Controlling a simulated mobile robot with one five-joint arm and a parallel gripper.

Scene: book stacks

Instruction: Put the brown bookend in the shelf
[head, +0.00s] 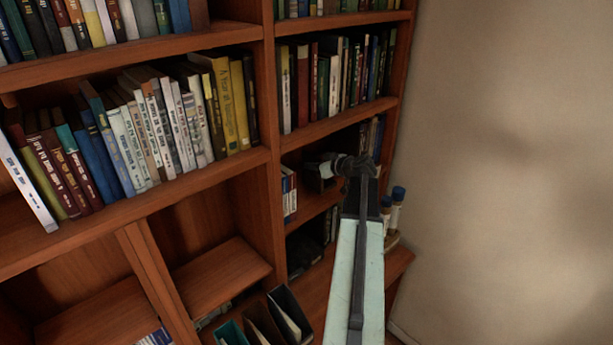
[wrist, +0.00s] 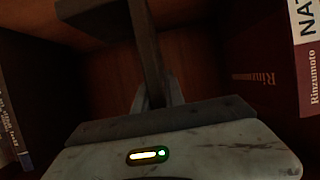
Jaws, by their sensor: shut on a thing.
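My gripper (head: 326,170) reaches into the right-hand bay, at a middle shelf compartment. In the wrist view, my gripper (wrist: 158,98) is shut on the brown bookend (wrist: 146,45), a dull, dark, angled piece with a flat part extending to the upper left. The bookend is inside the compartment, with the wooden back panel behind it. In the head view, my gripper and arm cover much of this spot, and the bookend's outline is hard to make out. I cannot tell whether the bookend touches the shelf board (head: 309,205).
Books with red spines (wrist: 262,65) stand close on the right in the wrist view, and another book (wrist: 12,125) is at the left. Slim books (head: 289,194) stand left of my gripper in the head view. Blue-capped bottles (head: 397,207) stand below right, near the wall.

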